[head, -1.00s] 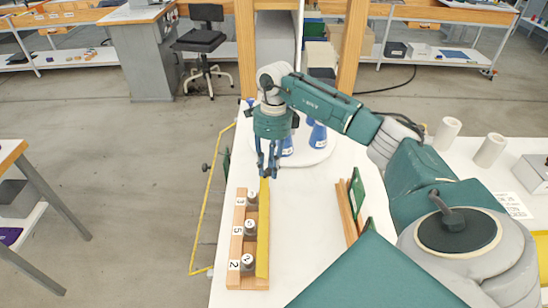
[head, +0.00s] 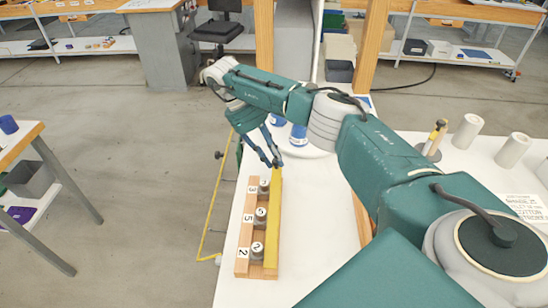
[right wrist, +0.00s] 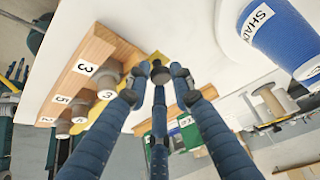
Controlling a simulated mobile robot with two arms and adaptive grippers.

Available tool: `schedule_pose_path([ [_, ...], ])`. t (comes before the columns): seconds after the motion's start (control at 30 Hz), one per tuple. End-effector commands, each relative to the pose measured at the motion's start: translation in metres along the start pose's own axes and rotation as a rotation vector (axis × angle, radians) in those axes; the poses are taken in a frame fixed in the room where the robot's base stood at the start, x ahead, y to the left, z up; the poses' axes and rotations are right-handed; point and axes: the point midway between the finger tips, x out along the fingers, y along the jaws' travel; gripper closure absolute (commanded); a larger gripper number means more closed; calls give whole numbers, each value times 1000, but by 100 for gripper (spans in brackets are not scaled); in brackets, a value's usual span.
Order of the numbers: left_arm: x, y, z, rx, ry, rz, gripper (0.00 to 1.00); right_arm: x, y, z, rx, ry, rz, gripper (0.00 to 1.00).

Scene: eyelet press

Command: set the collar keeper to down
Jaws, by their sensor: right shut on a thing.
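The collar keeper looks like a long yellow bar (head: 274,225) along the right side of a wooden rack (head: 242,266). Several grey collars (head: 258,249) stand on the rack beside labels 3, 5 and 2. My right gripper (head: 274,163) is at the bar's far end. In the right wrist view its fingers (right wrist: 158,72) close around a dark round knob (right wrist: 160,75), with the yellow bar (right wrist: 158,58) just behind it. The fingers partly hide the knob, and whether the bar is up or down I cannot tell surely. My left gripper is out of view.
Blue and white containers (head: 298,135) stand on a round white plate just beyond my right gripper. White rolls (head: 466,134) stand at the right of the white table (head: 320,210). A yellow-edged frame (head: 211,215) runs along the table's left side.

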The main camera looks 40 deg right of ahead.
Motion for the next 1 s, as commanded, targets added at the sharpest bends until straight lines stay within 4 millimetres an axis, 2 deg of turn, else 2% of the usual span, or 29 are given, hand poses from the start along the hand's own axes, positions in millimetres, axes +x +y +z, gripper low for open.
schedule_pose_path([
  [0.33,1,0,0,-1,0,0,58,3,0,0,0,6,-1,100],
  [0.37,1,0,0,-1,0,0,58,3,0,0,0,6,-1,76],
  [0.43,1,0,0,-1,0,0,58,3,0,0,0,6,-1,62],
  [0.47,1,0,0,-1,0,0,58,3,0,0,0,6,-1,60],
  [0.77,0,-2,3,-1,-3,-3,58,0,0,0,-1,4,-1,60],
  [0.87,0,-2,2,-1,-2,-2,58,-8,0,1,-1,3,-3,60],
  [1.0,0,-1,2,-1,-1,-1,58,-33,-1,1,1,1,-5,60],
])
